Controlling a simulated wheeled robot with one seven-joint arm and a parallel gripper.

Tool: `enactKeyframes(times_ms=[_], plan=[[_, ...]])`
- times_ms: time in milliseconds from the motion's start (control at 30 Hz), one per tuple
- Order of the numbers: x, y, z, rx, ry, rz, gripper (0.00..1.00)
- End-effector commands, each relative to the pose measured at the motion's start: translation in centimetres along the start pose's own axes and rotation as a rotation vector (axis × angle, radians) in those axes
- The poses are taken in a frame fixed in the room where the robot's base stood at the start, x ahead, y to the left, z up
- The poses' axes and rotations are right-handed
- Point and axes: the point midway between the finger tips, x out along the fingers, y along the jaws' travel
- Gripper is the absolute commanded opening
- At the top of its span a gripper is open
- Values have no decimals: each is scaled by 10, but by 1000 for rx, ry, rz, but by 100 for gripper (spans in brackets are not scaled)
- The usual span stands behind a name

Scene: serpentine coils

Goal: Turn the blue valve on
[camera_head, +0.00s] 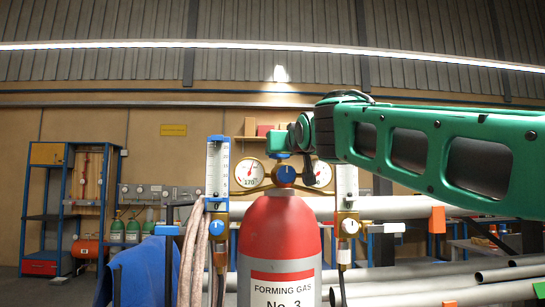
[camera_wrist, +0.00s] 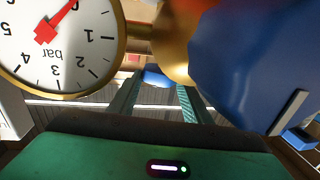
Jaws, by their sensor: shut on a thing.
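My gripper (camera_head: 281,153) is above the red gas cylinder (camera_head: 279,235), at its regulator, reaching in from the right. The wrist view shows its two fingers (camera_wrist: 157,88) on either side of a small blue valve (camera_wrist: 157,75), shut on it. In the head view the small blue valve (camera_head: 282,156) shows just under the green hand, mostly hidden. A larger round blue knob (camera_head: 286,174) faces forward just below it. This knob (camera_wrist: 248,58) fills the right of the wrist view, with a grey bar on its face.
Brass-rimmed gauges (camera_head: 249,172) flank the blue knob; one gauge (camera_wrist: 55,40) is close in the wrist view. Hoses (camera_head: 192,255) hang at the left, and pipes (camera_head: 430,285) lie at the right.

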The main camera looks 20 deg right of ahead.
Motion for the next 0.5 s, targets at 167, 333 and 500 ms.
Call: enactKeyframes(times_ms=[167, 333, 500], plan=[[0, 0, 1, 1, -2, -59, 22], [-1, 0, 2, 1, -3, -75, 22], [-1, 0, 2, 1, -4, -75, 22]])
